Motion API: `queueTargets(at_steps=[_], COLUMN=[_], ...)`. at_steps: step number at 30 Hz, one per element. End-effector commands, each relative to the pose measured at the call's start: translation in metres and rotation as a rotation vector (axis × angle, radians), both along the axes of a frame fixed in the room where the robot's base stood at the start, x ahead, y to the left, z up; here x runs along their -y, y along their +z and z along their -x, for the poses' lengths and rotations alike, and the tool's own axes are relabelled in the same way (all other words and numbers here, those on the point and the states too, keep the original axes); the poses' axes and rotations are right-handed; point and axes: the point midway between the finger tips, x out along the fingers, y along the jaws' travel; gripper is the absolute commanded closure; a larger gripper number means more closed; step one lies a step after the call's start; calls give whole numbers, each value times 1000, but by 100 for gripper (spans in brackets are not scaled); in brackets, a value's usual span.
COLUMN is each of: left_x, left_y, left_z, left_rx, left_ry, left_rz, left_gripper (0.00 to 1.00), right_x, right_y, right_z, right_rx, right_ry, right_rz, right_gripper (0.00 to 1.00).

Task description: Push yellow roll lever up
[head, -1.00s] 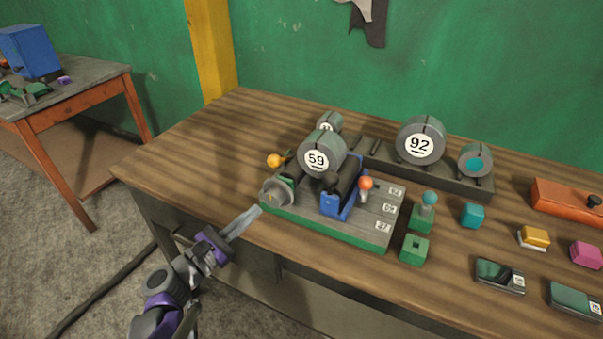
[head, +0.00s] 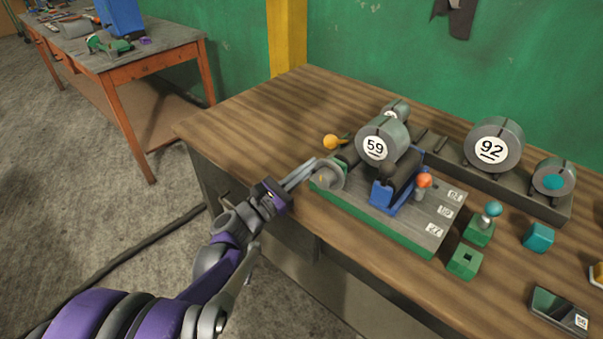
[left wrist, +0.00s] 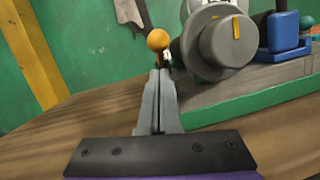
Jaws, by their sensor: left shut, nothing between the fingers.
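The yellow roll lever shows as an orange-yellow ball knob (head: 331,142) on a short arm at the left end of the green-edged fixture (head: 402,230). It sticks out to the left beside the roll marked 59 (head: 382,140). In the left wrist view the knob (left wrist: 158,39) stands just beyond and above my fingertips. My left gripper (head: 314,163) is shut and empty, its tips near the grey round dial (head: 331,175), below the knob. I cannot tell whether the tips touch the lever. My right gripper is not in view.
An orange-red ball lever (head: 424,181) stands at the blue bracket (head: 388,195). A roll marked 92 (head: 493,146) sits on a rack behind. The bench's left part (head: 260,120) is clear.

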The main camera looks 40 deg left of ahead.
Motion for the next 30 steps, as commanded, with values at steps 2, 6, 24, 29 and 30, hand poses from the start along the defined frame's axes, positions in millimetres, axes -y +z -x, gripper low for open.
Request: queueTargets(at_steps=[2,6,24,29,30], left_x=[4,9,12,12,12], left_y=[3,8,14,18,20], left_z=[-15,-35,-51,-51,-51], left_rx=[1,0,-2,-23,-34], left_ry=[-2,-2,0,1,0], left_rz=[1,-1,0,-3,-4], left_gripper=[100,100,100,100,100], right_x=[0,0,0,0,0], right_y=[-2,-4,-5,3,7], right_z=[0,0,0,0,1], right_rx=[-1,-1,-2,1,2], right_ry=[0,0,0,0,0], right_rz=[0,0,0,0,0], right_gripper=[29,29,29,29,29])
